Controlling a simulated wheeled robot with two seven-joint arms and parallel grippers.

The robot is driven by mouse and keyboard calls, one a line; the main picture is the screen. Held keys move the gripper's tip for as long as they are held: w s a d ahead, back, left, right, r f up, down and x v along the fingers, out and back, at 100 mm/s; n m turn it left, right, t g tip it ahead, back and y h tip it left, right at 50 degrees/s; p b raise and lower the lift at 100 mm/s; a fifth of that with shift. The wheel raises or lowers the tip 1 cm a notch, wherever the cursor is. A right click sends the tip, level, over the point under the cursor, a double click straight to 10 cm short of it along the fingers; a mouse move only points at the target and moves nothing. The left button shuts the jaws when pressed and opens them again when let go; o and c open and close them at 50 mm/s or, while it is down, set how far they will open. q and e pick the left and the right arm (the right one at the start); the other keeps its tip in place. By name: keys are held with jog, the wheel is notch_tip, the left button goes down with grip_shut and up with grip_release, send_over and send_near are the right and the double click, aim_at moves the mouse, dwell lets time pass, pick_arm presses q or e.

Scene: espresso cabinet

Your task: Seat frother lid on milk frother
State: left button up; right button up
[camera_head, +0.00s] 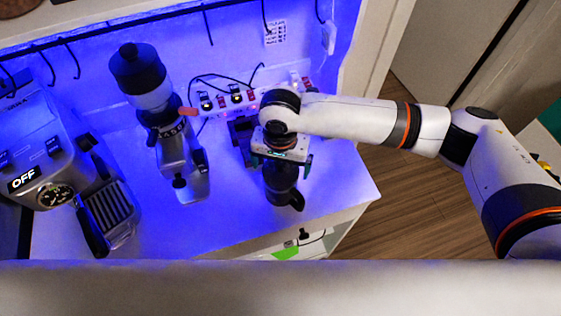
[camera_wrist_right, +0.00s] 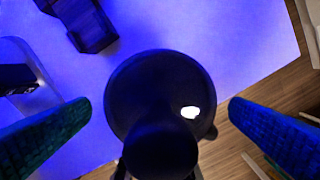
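The dark milk frother (camera_head: 281,184) stands near the front right of the counter, its handle to the lower right. My right gripper (camera_head: 281,162) is directly above its top, pointing down. In the right wrist view, a round black lid (camera_wrist_right: 125,95) with a dark knob (camera_wrist_right: 160,150) and a small white glint lies between the fingers and covers the frother's top. I cannot tell whether it is fully seated. The teal-blue fingers of my right gripper (camera_wrist_right: 160,105) are wide apart, with visible gaps on both sides of the lid. My left gripper is not in view.
A coffee grinder (camera_head: 178,150) stands left of the frother. An espresso machine (camera_head: 50,150) with an OFF label is at far left. A power strip (camera_head: 235,98) with cables lies behind. The counter's right edge (camera_head: 345,215) is close, with wood floor beyond.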

notch_tip(320, 180, up, 12)
jog(key=b, duration=0.2)
jog(key=shift+b, duration=0.4)
dwell(0.5)
